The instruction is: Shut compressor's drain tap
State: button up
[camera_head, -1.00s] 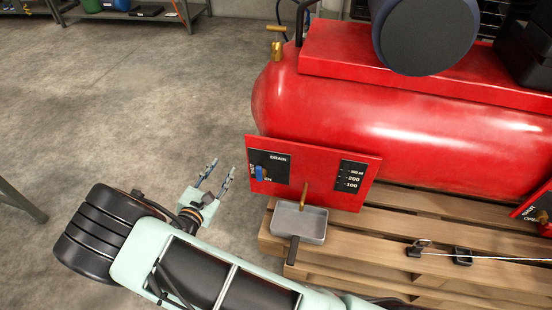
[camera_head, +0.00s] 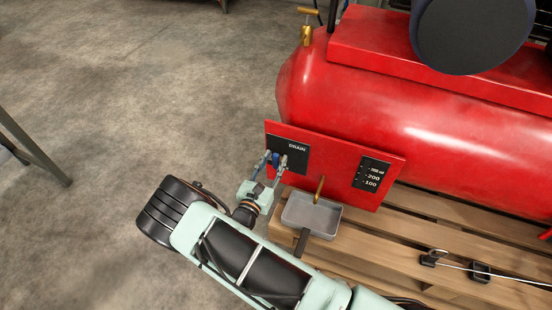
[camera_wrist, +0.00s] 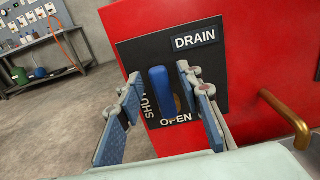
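The compressor's drain tap is a blue lever (camera_wrist: 162,90) on a black DRAIN plate (camera_wrist: 200,60). The lever is about upright in the wrist view, its lower end by the word OPEN; the word SHUT is to its left. My gripper (camera_wrist: 159,75) is open, with one finger on each side of the lever and visible gaps to both. In the head view my gripper (camera_head: 275,159) is at the plate, and the blue lever is mostly hidden between the fingers. The compressor's red tank (camera_head: 400,130) fills the right.
A brass outlet pipe (camera_head: 319,189) sticks out right of the plate, above a grey tray (camera_head: 310,212) by a wooden pallet (camera_head: 400,245). A workbench (camera_wrist: 45,40) stands far behind.

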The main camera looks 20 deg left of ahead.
jog(key=shift+w, duration=0.95)
jog(key=shift+c, duration=0.3)
grip_shut()
